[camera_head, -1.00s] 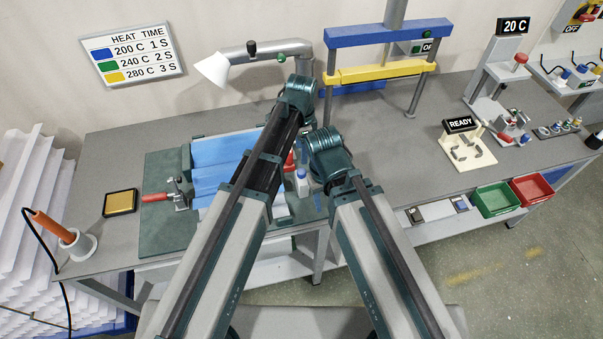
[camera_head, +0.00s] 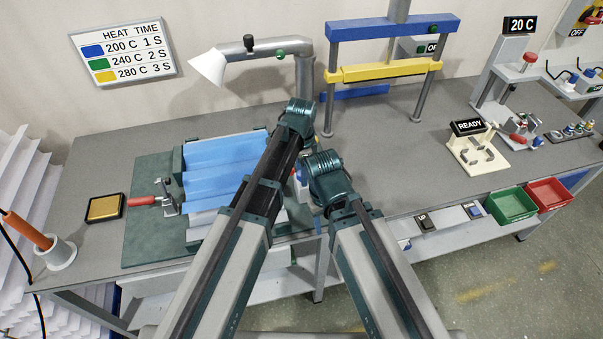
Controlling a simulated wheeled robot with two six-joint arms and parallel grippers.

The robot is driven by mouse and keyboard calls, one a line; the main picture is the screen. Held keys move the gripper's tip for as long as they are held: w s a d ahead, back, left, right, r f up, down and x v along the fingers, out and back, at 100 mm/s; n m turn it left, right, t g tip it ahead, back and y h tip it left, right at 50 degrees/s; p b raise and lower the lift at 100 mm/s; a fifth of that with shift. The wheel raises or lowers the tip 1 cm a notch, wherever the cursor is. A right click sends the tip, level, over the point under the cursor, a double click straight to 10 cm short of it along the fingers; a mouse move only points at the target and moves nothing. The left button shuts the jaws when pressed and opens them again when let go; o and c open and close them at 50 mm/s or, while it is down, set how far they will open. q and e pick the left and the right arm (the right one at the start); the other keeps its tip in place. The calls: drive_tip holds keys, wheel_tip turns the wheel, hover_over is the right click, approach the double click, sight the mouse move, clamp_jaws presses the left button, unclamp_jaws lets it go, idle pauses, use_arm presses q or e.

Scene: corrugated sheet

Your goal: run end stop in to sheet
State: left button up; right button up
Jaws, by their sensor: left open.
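The blue corrugated sheet (camera_head: 215,165) lies on a dark green fixture board (camera_head: 145,235) on the bench. A red-handled clamp (camera_head: 165,198) stands at the sheet's left edge. A grey ribbed strip (camera_head: 200,219) shows along its near edge. My left arm crosses in front of the sheet's right side. My left gripper (camera_head: 303,142) is open near the sheet's right side, mostly hidden by my arm links. My right arm ends in a teal joint right of it, and its gripper is hidden. I cannot make out the end stop for certain; small red and white parts show between my arms.
A yellow pad (camera_head: 105,208) and an orange-handled tool in a holder (camera_head: 60,252) are at the left. A lamp-like arm (camera_head: 250,55) and a blue and yellow press frame (camera_head: 390,70) stand behind. Green (camera_head: 510,205) and red bins (camera_head: 548,194) sit at the right front.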

use_arm(q)
clamp_jaws()
drive_tip(key=a, duration=0.2)
drive_tip(key=s+a, duration=0.1)
drive_tip(key=a, duration=0.1)
drive_tip(key=shift+s+a, duration=0.1)
drive_tip(key=shift+a, duration=0.15)
unclamp_jaws()
drive_tip(key=shift+r, duration=0.15)
